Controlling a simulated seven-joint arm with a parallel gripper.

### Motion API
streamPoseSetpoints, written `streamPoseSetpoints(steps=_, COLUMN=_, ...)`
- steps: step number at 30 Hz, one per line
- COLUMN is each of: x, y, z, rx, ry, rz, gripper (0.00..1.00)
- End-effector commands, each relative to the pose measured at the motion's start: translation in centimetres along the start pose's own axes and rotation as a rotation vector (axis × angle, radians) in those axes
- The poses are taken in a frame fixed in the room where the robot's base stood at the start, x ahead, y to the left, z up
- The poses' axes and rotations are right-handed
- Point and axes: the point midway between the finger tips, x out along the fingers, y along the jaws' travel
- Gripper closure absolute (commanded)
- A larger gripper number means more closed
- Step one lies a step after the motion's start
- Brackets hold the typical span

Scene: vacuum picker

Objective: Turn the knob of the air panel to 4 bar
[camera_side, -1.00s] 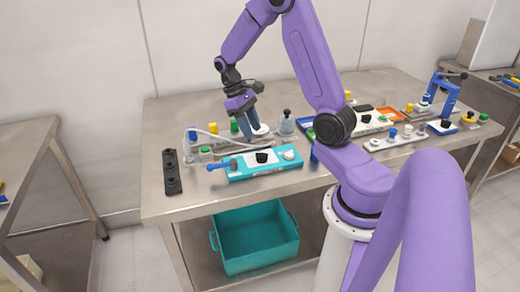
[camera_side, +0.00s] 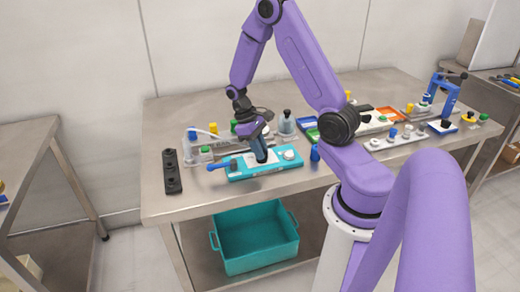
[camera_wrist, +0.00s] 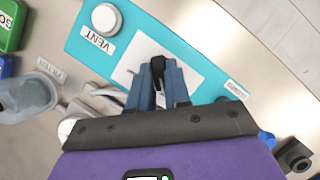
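The air panel (camera_side: 236,174) is a turquoise block lying on the steel table, with a white plate, a black knob and a white button. In the wrist view the panel (camera_wrist: 202,62) runs across the top, with a white button marked VENT (camera_wrist: 106,18). The black knob (camera_wrist: 140,74) sits on the white plate and is partly covered by my fingers. My gripper (camera_side: 262,159) points down at the knob from above. In the wrist view its two blue fingers (camera_wrist: 158,68) stand on either side of the knob's black grip. Whether they press on it I cannot tell. The scale marks are not readable.
A blue lever (camera_side: 221,165) sticks out of the panel's left end. A black strip with holes (camera_side: 171,172) lies further left. A grey-capped bottle (camera_side: 287,122) stands behind the panel. Table space in front of the panel is clear. A turquoise crate (camera_side: 256,240) sits below.

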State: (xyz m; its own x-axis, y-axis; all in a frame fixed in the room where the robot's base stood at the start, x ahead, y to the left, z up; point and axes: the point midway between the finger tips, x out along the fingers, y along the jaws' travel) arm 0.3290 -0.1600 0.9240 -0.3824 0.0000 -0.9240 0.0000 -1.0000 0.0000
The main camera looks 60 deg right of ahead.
Motion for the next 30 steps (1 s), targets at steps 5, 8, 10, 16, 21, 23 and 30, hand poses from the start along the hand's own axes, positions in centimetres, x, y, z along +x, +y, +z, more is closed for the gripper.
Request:
streamPoseSetpoints(steps=5, x=-0.02, y=0.00, z=0.00, rx=0.000, ry=0.000, rz=0.000, gripper=1.00)
streamPoseSetpoints(steps=8, x=-0.03, y=0.00, z=0.00, rx=0.004, ry=0.000, rz=-0.002, gripper=1.00)
streamPoseSetpoints(steps=10, x=-0.03, y=0.01, z=0.00, rx=0.013, ry=0.000, rz=-0.006, gripper=1.00)
streamPoseSetpoints(steps=16, x=-0.05, y=0.08, z=0.00, rx=0.084, ry=0.000, rz=-0.035, gripper=1.00)
streamPoseSetpoints(steps=21, x=-0.05, y=0.16, z=0.02, rx=0.195, ry=-0.001, rz=-0.081, gripper=1.00)
streamPoseSetpoints(steps=23, x=-0.05, y=0.19, z=0.02, rx=0.241, ry=-0.001, rz=-0.100, gripper=1.00)
streamPoseSetpoints(steps=30, x=-0.03, y=0.30, z=0.08, rx=0.432, ry=-0.001, rz=-0.179, gripper=1.00)
